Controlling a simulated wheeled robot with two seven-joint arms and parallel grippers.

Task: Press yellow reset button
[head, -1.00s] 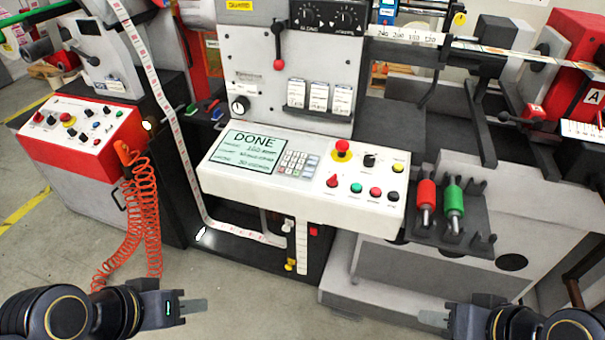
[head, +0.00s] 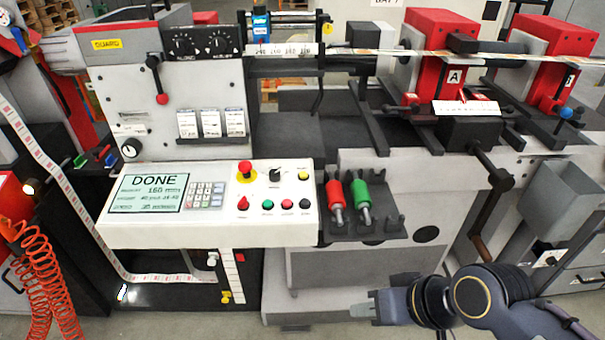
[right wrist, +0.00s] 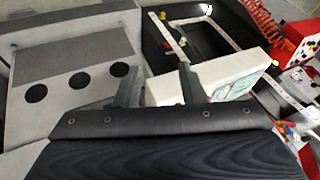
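The yellow button (head: 304,175) is a small round cap at the upper right of the white control panel (head: 150,236). A red mushroom button on a yellow base (head: 245,172) and a black knob (head: 275,174) sit left of it. My right gripper (head: 360,305) is low in front of the machine, below and to the right of the panel, well apart from the button. In the right wrist view its two fingers (right wrist: 158,88) stand apart with nothing between them. The yellow button cannot be made out there. My left gripper is out of view.
The panel's screen (head: 150,193) reads DONE. A lower row of buttons includes a green one (head: 267,204). A dark holder (head: 385,228) with red (head: 334,193) and green (head: 360,194) handled tools juts out right of the panel. The space in front of the panel is clear.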

